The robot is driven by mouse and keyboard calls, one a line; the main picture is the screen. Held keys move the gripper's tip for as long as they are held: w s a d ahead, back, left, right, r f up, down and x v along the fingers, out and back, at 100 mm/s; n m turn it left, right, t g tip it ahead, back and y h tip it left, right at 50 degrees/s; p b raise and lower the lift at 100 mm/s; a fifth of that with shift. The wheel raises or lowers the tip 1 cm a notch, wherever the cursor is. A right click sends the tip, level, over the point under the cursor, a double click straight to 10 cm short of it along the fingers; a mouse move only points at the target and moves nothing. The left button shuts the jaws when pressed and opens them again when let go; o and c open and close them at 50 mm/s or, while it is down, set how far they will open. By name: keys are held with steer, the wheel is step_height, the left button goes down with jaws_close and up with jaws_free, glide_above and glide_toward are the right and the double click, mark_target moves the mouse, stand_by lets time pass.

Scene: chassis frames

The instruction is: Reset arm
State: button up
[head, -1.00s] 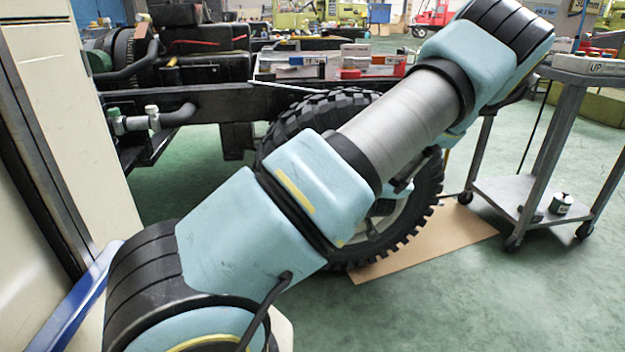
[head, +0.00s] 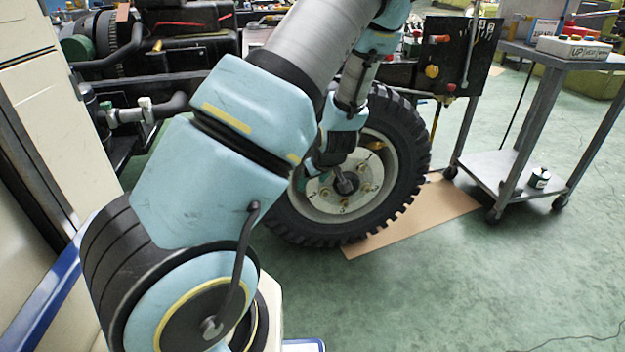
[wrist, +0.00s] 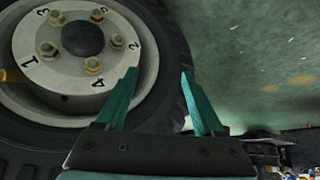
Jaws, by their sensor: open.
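My arm is light blue and grey and reaches up and across the head view, folded down toward the wheel. My gripper (wrist: 159,97) shows in the wrist view with two green fingers spread apart and nothing between them. In the head view the end of my arm hangs in front of the wheel hub, and its fingers are hard to make out there. The wheel (head: 405,170) has a black knobbly tire and a pale hub with numbered bolts. In the wrist view the numbered hub (wrist: 85,50) lies to the upper left of the fingers.
A grey trolley (head: 515,175) with a control box (head: 575,47) on top stands at right. A cardboard sheet (head: 400,228) lies under the wheel. A dark chassis frame (head: 190,70) is behind my arm. A pale cabinet (head: 40,110) stands at left. Green floor (head: 470,285) is clear in front.

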steer(key=s+a+r+m+g+h, duration=0.1)
steer(key=s+a+r+m+g, duration=0.15)
steer(key=s+a+r, duration=0.45)
steer(key=s+a+r+m+g+h, duration=0.15)
steer(key=s+a+r+m, duration=0.3)
steer(key=s+r, duration=0.5)
step_height(320, 180, up, 24)
steer(key=p, duration=2.4)
steer(key=shift+s+a+f, duration=0.2)
steer(key=shift+s+a, duration=0.05)
steer(key=shift+a, duration=0.15)
